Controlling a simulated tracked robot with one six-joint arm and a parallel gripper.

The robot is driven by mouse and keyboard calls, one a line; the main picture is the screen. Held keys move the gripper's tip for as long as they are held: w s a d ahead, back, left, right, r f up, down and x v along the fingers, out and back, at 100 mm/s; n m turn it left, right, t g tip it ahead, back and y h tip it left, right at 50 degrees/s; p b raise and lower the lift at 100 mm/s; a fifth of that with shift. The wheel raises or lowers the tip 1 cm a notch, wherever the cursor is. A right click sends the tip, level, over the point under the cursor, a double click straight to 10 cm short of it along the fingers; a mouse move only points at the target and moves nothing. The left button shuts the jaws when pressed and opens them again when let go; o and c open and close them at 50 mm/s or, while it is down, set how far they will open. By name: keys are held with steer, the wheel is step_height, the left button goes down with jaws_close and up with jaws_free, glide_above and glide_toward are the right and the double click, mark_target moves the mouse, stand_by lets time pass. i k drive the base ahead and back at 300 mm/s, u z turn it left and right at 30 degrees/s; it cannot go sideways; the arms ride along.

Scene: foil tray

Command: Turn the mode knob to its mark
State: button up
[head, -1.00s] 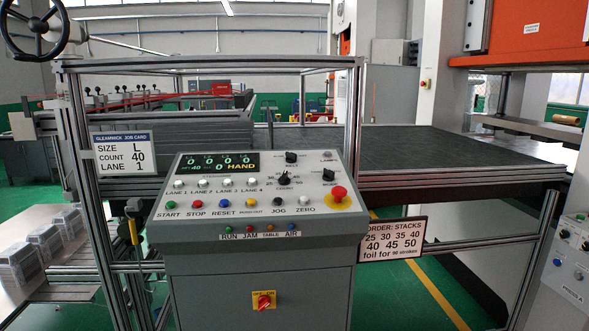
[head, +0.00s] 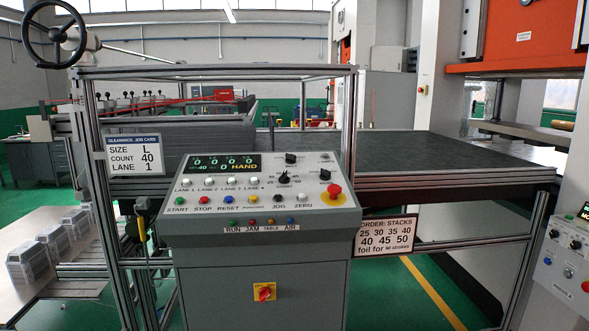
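The grey control console (head: 262,238) stands in the middle of the head view, with a sloped panel on top. Three black knobs sit on its right half: an upper one (head: 291,158), a middle one (head: 284,178) with a ring of numbers, and a right one (head: 325,174) above the red stop button. The small labels are too blurred to tell surely which is the mode knob, or where its mark lies. The display (head: 222,164) shows zeros, 40 and the word HAND. My gripper is not in view.
A job card (head: 134,154) reads size L, count 40, lane 1. An order sign (head: 385,235) hangs right of the console. Foil tray stacks (head: 40,268) stand at the left. A dark belt table (head: 440,165) lies behind. A second panel (head: 565,255) is at the right edge.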

mark_target(325, 175)
steer(key=u, duration=0.65)
steer(key=i, duration=0.85)
